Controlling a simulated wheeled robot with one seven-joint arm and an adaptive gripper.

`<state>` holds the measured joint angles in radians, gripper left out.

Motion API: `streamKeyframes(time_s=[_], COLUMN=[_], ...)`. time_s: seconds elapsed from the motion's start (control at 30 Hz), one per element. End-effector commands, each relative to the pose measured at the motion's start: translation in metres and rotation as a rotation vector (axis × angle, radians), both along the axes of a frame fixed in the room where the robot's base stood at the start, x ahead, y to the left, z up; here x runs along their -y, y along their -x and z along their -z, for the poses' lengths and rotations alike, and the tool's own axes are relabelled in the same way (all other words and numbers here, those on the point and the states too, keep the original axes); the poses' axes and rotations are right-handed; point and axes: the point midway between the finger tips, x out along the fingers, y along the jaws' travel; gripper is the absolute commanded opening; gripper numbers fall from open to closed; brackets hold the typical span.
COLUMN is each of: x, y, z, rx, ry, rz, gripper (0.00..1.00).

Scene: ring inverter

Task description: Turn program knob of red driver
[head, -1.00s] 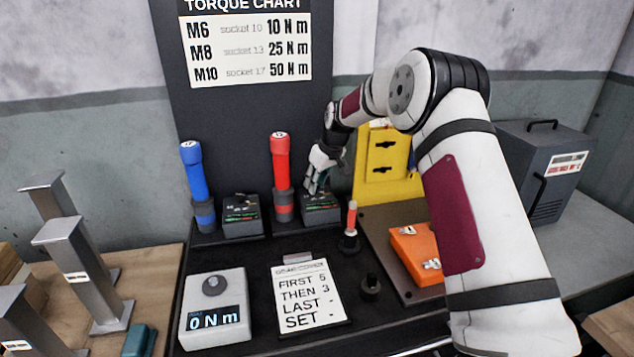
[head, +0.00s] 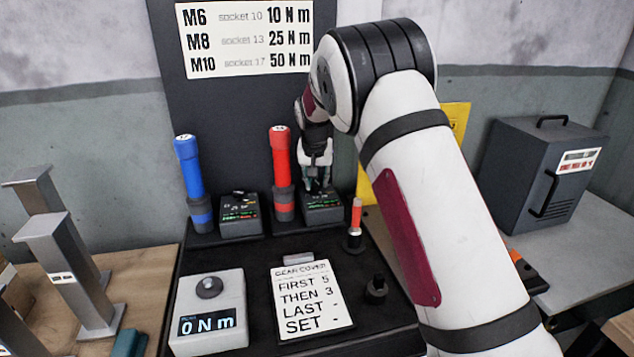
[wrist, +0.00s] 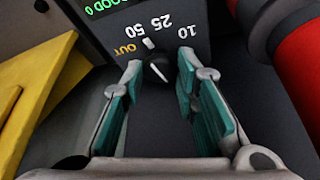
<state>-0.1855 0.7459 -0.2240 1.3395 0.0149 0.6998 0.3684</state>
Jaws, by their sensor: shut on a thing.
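The red driver (head: 281,165) stands upright on the bench. Its dark control box (head: 323,212) sits just right of it. In the wrist view the box face (wrist: 185,12) shows upside-down marks OUT, 50, 25 and 10, and part of a green display reading GOOD 0. The program knob (wrist: 158,70) is dark with a white pointer line. My gripper (wrist: 159,66) has its teal-padded fingers on both sides of the knob, shut on it. In the head view my gripper (head: 317,180) is at the box, and the knob is hidden.
A blue driver (head: 190,175) and its box (head: 240,215) stand to the left. A small red-tipped tool (head: 355,225) stands close right of the red driver's box. A yellow panel (head: 456,118) is behind my arm. A torque meter (head: 209,312) and a note card (head: 312,297) lie in front.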

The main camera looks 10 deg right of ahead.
Motion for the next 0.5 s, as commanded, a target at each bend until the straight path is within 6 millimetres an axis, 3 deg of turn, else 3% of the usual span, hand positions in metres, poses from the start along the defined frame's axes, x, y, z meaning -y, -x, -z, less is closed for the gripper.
streamKeyframes(time_s=[0.5], x=[-0.0015], y=[0.0000], z=[0.0017], rx=[-0.003], ry=[-0.001], rz=[0.125], gripper=[0.00])
